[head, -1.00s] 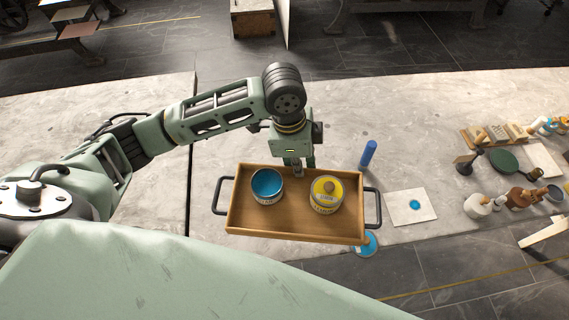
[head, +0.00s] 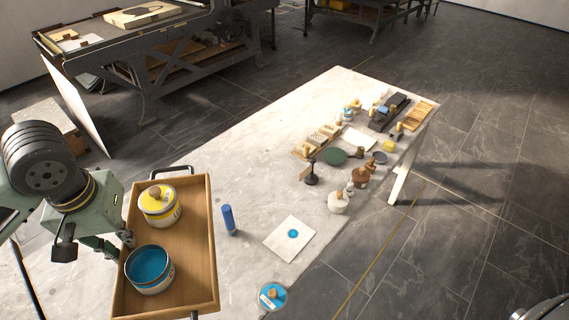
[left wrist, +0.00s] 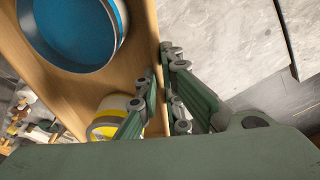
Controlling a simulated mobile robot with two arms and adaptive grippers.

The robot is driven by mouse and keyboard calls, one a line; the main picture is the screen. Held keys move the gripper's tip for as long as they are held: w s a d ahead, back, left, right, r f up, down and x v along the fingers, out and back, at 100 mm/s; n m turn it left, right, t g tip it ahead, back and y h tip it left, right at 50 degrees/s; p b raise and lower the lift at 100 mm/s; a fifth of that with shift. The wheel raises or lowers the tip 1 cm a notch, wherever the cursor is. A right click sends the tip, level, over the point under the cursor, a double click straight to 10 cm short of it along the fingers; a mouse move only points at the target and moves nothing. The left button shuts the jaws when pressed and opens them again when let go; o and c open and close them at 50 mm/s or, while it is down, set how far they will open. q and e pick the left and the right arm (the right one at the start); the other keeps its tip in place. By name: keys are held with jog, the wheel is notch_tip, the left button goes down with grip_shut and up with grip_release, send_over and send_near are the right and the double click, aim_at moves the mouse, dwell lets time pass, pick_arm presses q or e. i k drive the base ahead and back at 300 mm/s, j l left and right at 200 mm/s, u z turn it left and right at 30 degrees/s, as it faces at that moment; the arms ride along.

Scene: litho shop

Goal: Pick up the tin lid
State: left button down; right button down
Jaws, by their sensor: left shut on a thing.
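The tin lid (head: 272,296), a blue disc with a small wooden knob and a pale label, lies at the table's edge, right of the wooden tray (head: 205,237). An open tin of blue ink (head: 149,268) stands in the tray. A yellow tin (head: 160,205) with a wooden knob on top stands beside it. My left gripper (head: 127,245) is at the tray's left side, apart from the lid. In the left wrist view my left gripper (left wrist: 160,84) is shut on the tray's wall. The lid is not seen there.
A blue cylinder (head: 228,219) stands upright right of the tray. A white sheet (head: 290,239) with a blue spot lies farther right. Several bottles, a green dish (head: 334,157) and tools crowd the table's far part. Bare table lies behind the tray.

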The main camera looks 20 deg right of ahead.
aim_at(273, 297)
jog(key=i+l+z, duration=0.1)
jog(key=i+l, duration=0.35)
jog(key=l, duration=0.2)
jog(key=i+l+z, duration=0.1)
jog(key=i+l, duration=0.35)
jog(key=l, duration=0.15)
